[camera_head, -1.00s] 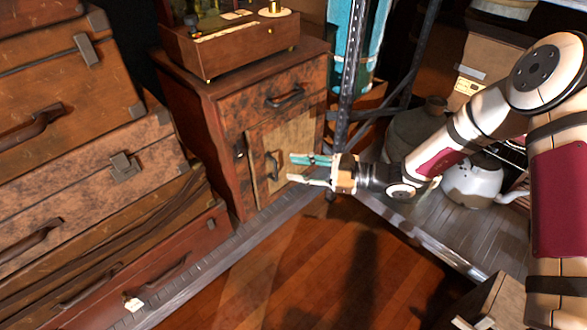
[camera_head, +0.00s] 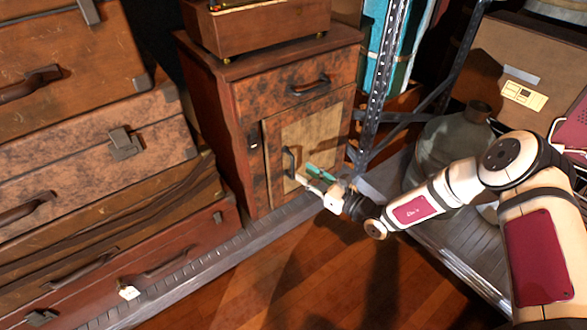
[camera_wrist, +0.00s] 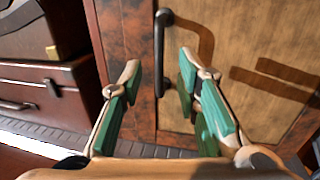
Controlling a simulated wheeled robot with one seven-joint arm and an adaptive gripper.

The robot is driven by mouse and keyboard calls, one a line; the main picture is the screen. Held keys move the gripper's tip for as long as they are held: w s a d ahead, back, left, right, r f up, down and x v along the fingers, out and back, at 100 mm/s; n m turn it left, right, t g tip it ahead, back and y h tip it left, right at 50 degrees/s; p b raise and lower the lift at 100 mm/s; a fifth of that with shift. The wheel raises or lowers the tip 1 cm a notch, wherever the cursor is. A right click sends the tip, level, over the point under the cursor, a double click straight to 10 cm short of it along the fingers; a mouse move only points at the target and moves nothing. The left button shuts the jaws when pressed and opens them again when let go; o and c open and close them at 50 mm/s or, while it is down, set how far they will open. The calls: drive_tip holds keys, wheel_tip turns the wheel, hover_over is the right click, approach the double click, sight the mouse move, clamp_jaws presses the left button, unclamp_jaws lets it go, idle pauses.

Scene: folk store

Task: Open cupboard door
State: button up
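The wooden cupboard (camera_head: 248,150) stands at the back, with a drawer above its door. The cupboard door (camera_head: 318,138) has a pale panel and looks shut or nearly so. Its dark vertical handle (camera_head: 290,163) is on the door's left side. My gripper (camera_head: 311,175) is open and empty, close in front of the handle's lower part. In the wrist view, the handle (camera_wrist: 160,52) appears between the two green-padded fingers of my gripper (camera_wrist: 160,68), nearer the left one. I cannot tell whether they touch it. The door panel (camera_wrist: 240,45) fills the right side.
Stacked suitcases (camera_head: 90,170) stand close on the cupboard's left. A metal shelf post (camera_head: 382,85) rises on its right, with a large jug (camera_head: 450,145) behind my arm. A wooden box (camera_head: 260,22) sits on top. The wooden floor (camera_head: 290,275) in front is clear.

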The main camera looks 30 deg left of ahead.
sight(293, 177)
drive_tip(key=shift+w+a+b, duration=0.2)
drive_tip(key=shift+a+b, duration=0.1)
drive_tip(key=shift+a, duration=0.75)
drive_tip(key=shift+w+a+b, duration=0.15)
drive_tip(key=shift+a+b, duration=0.1)
drive_tip(key=shift+a, duration=0.8)
drive_tip(key=shift+w+a+b, duration=0.2)
drive_tip(key=shift+a+b, duration=0.1)
drive_tip(key=shift+a, duration=0.75)
clamp_jaws()
